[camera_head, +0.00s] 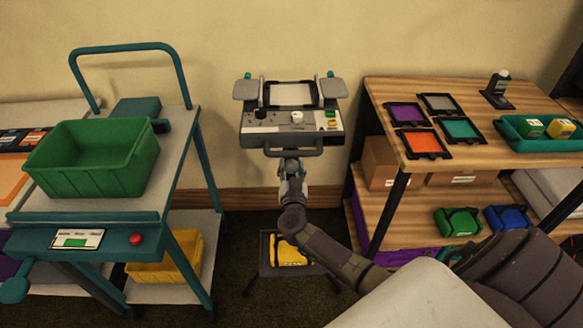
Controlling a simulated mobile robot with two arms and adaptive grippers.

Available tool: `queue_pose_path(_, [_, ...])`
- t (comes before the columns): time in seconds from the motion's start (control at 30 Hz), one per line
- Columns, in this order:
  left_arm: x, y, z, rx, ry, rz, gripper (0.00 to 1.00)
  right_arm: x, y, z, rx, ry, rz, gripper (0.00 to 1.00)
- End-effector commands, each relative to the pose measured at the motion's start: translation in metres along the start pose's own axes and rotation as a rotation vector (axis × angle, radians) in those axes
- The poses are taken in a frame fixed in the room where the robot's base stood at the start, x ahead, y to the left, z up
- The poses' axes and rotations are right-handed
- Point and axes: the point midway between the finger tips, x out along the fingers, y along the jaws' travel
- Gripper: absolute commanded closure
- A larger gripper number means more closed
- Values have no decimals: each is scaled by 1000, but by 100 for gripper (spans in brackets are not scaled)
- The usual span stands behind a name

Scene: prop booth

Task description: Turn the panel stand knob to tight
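The panel stand (254,140) is in the middle of the head view, against the wall. Its sloped top carries a black knob (260,113), a white knob (297,117) and coloured buttons (331,119). I cannot tell which knob the task means, nor read any tight mark. My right gripper (291,163) is just below the panel's front handle (293,153), in front of the stand's column, which it and my arm largely hide. The fingers are small and overlap the stand, so opening and contact are unclear. My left gripper is out of view.
A teal cart (100,203) with a green bin (92,160) stands at left. A wooden shelf unit (480,90) with coloured frames and a teal tray (541,144) stands at right. A yellow item (288,250) lies low at the stand's foot. Narrow floor gaps flank the stand.

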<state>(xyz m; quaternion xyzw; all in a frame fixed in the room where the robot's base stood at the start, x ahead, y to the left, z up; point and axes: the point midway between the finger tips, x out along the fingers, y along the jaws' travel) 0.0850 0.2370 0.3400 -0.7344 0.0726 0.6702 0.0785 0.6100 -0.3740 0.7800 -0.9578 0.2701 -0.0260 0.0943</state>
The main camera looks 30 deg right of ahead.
Motion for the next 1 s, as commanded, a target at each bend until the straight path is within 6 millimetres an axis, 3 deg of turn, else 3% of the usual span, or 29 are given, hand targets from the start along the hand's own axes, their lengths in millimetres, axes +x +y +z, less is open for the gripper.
queue_pose_path(0.03, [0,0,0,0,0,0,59,0,0,0,0,0,0,69])
queue_pose_path(0.2, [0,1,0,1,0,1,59,0,0,0,0,0,0,93])
queue_pose_path(0.57, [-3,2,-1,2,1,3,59,0,0,0,73,-1,2,93])
queue_pose_path(1.0, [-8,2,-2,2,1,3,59,-1,0,0,434,-1,2,93])
